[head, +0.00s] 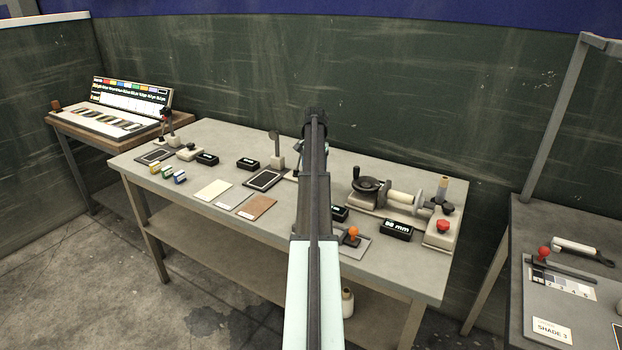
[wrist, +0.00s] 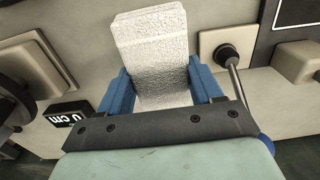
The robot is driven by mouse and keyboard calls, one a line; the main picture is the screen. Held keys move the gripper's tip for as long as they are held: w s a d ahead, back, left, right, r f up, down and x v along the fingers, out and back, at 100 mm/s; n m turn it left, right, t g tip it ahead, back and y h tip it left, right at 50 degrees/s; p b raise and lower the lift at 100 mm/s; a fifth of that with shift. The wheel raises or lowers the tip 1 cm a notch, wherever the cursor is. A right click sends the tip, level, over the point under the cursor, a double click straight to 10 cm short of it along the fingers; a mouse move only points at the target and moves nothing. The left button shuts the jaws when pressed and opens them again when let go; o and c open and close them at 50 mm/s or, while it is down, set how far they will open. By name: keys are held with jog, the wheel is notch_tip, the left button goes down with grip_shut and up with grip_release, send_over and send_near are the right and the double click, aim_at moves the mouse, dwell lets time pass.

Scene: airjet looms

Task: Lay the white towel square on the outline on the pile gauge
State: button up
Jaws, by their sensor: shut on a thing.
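In the wrist view, the white towel square (wrist: 155,55) is a thick, rough-textured white piece. It sits between the blue fingers of my gripper (wrist: 163,85), which is shut on it, and it sticks out beyond the fingertips. In the head view my own arm covers most of the gripper, and only a bit of blue shows beside it; the towel is hidden there. A dark plate with a white outline (head: 262,180) lies on the bench left of my arm, beside a post; it looks like the pile gauge. A corner of a dark outlined plate (wrist: 294,12) shows at the wrist view's upper right.
A black-knobbed post (wrist: 227,56) stands close right of the towel. A display box (wrist: 68,116) is at left. On the bench (head: 215,135) are a second outlined plate (head: 155,156), cream (head: 213,189) and brown (head: 257,207) panels, and a handwheel device (head: 370,190) to the right.

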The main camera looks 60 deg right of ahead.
jog(key=shift+f, duration=2.25)
jog(key=shift+f, duration=0.15)
jog(key=o, duration=1.1)
jog(key=shift+o, duration=0.2)
notch_tip(320, 180, up, 11)
jog(key=shift+r, duration=0.65)
jog(key=shift+c, duration=1.1)
